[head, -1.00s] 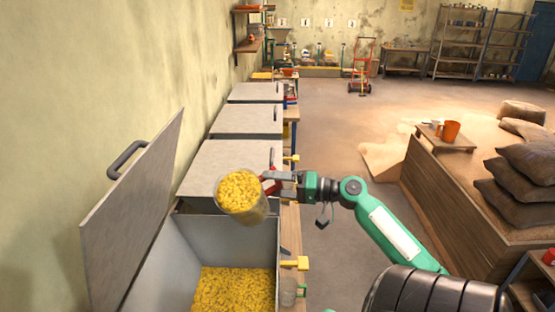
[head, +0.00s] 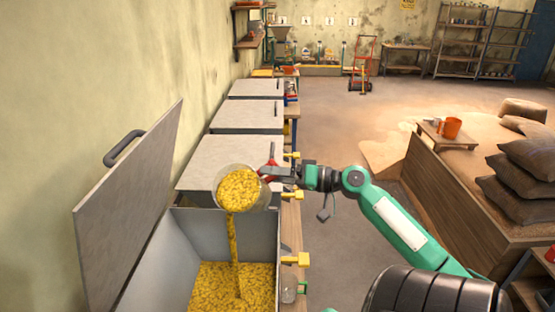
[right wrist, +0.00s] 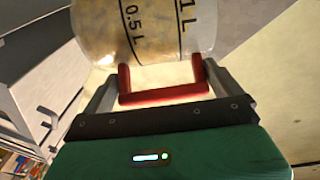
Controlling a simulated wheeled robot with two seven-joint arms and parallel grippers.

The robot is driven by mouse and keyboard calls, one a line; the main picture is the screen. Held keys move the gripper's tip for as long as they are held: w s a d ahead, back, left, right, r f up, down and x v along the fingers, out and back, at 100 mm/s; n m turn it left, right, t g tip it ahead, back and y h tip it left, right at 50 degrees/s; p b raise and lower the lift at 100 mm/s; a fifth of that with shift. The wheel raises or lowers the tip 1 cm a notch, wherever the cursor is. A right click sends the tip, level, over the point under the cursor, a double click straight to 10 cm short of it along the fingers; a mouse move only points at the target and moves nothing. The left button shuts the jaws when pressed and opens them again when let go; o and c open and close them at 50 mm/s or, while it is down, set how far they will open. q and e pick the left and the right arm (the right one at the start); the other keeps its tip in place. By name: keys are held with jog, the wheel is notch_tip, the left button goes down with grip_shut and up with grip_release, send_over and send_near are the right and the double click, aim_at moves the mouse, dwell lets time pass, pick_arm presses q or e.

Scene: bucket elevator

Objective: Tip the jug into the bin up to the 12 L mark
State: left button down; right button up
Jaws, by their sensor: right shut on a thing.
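My right gripper (head: 279,174) is shut on the jug (head: 262,198), a clear vessel full of yellow pieces. The jug is tilted over the open bin (head: 205,233), and a stream of yellow pieces (head: 233,248) falls from its mouth onto the yellow pieces in the bin. I see no 12 L mark. My left gripper is out of view.
The bin's lid (head: 128,205) stands raised at the left. Closed bins with grey lids (head: 245,118) line the wall beyond. Yellow handles (head: 296,260) stick out on the bin's right. A wooden platform (head: 450,195) with stacked sacks (head: 527,180) stands at the right, past open floor.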

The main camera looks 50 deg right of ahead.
aim_at(263, 186)
jog(key=shift+s+a+n+b, duration=0.15)
jog(key=shift+a+n+b, duration=0.15)
jog(key=shift+n+b, duration=0.35)
jog(key=shift+s+a+n+b, duration=0.1)
jog(key=shift+a+n+b, duration=0.15)
jog(key=shift+n+b, duration=0.35)
jog(key=shift+s+a+f+n+h+b, duration=0.15)
jog(key=shift+s+a+f+n+b, duration=0.15)
jog(key=shift+a+n+b, duration=0.45)
jog(key=shift+s+a+f+n+h+b, duration=0.15)
jog(key=shift+s+a+f+n+b, duration=0.2)
jog(key=shift+n+b, duration=0.7)
jog(key=shift+w+r, duration=0.1)
jog(key=shift+r, duration=0.1)
